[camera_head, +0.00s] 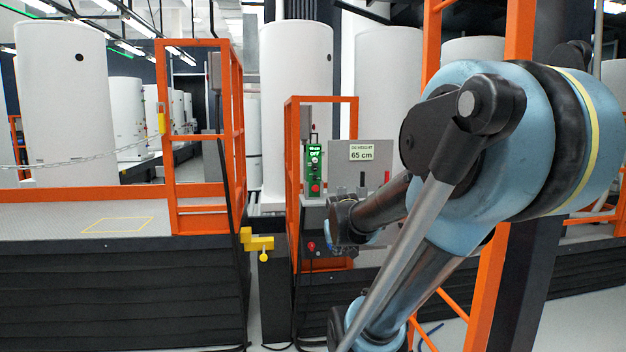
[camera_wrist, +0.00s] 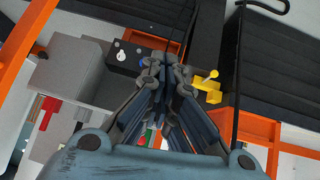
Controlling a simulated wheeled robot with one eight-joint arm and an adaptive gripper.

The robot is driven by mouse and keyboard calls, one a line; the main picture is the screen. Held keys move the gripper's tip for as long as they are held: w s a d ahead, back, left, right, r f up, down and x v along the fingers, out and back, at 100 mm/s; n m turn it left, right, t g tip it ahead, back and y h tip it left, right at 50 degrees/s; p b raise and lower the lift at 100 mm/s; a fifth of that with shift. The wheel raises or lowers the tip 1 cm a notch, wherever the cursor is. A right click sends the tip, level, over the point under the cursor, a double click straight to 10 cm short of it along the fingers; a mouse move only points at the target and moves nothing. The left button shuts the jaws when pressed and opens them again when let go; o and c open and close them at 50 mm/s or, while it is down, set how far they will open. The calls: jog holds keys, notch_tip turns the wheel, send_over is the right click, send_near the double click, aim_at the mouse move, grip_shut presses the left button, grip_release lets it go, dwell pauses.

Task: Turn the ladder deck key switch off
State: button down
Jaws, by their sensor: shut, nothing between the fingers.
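A dark box (camera_head: 309,252) with a red knob sits low on the orange frame in the head view. In the wrist view a dark box (camera_wrist: 105,66) carries a small white round fitting (camera_wrist: 121,56) that looks like a key switch; its turn position is too small to tell. A green control panel (camera_head: 314,170) with a lit display and red button stands above in the head view. My gripper (camera_wrist: 166,66) is shut and empty, its tips beside the dark box in the wrist view; I cannot tell if they touch. My arm hides much of the head view's right side.
A yellow bracket (camera_head: 257,243) juts out left of the dark box; it also shows in the wrist view (camera_wrist: 207,86). Orange posts (camera_head: 291,180) and the black-sided deck (camera_head: 120,290) stand close by.

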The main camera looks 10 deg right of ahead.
jog(key=w+r+n+t, duration=0.1)
jog(key=w+r+t, duration=0.35)
jog(key=w, duration=0.45)
jog(key=w+r+t, duration=0.3)
jog(key=w+r, duration=0.3)
jog(key=w, duration=0.3)
notch_tip(320, 180, up, 9)
jog(key=n+t+y, duration=0.3)
jog(key=t, duration=0.3)
send_over(315, 178)
jog(key=s+a, duration=0.2)
jog(key=shift+a, duration=0.1)
jog(key=shift+s+d+f, duration=0.1)
jog(key=shift+d+f, duration=0.15)
jog(key=shift+f, duration=0.7)
jog(key=shift+d+f, duration=0.25)
jog(key=shift+f, duration=0.65)
